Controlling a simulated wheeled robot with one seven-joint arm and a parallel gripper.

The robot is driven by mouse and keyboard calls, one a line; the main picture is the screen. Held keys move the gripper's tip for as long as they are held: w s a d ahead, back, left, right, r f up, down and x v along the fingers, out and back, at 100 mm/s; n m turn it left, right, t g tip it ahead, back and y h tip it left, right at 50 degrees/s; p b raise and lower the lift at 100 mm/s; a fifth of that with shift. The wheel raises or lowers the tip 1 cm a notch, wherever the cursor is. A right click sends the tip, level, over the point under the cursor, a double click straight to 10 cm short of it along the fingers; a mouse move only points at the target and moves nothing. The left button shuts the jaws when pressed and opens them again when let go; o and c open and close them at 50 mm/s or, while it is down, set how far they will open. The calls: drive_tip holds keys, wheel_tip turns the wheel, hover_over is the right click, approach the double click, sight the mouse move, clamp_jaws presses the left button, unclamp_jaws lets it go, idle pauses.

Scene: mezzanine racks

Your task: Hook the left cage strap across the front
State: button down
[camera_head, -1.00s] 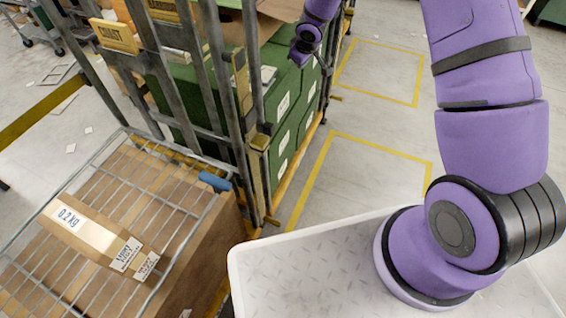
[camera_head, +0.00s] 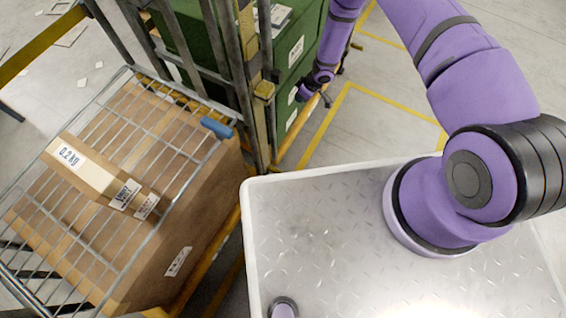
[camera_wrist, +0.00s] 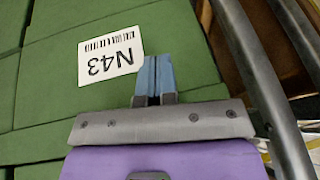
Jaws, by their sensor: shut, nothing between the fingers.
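My gripper (camera_head: 308,92) is beside the right side of the tall roll cage (camera_head: 262,90), low near its green boxes (camera_head: 290,45). In the wrist view its blue fingertips (camera_wrist: 154,78) are closed together with nothing between them. They face a green box (camera_wrist: 70,105) with a white N43 label (camera_wrist: 110,56); I cannot tell whether they touch it. Grey cage bars (camera_wrist: 262,85) run just right of the fingers. I cannot make out a strap or its hook. A blue grip (camera_head: 217,128) sits on the near wire rack's corner.
My own metal-topped base fills the lower right. Open floor with yellow lines (camera_head: 325,125) lies behind it.

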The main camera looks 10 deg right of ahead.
drive_tip(key=s+a+f+g+y, duration=0.2)
drive_tip(key=s+f+g, duration=0.1)
drive_tip(key=s+f, duration=1.1)
drive_tip(key=s+a+r+x, duration=0.1)
drive_tip(key=s+x, duration=0.1)
drive_tip(key=x, duration=1)
drive_tip(key=shift+s+a+f+n, duration=0.15)
drive_tip(key=shift+a+n, duration=0.15)
drive_tip(key=shift+n, duration=0.1)
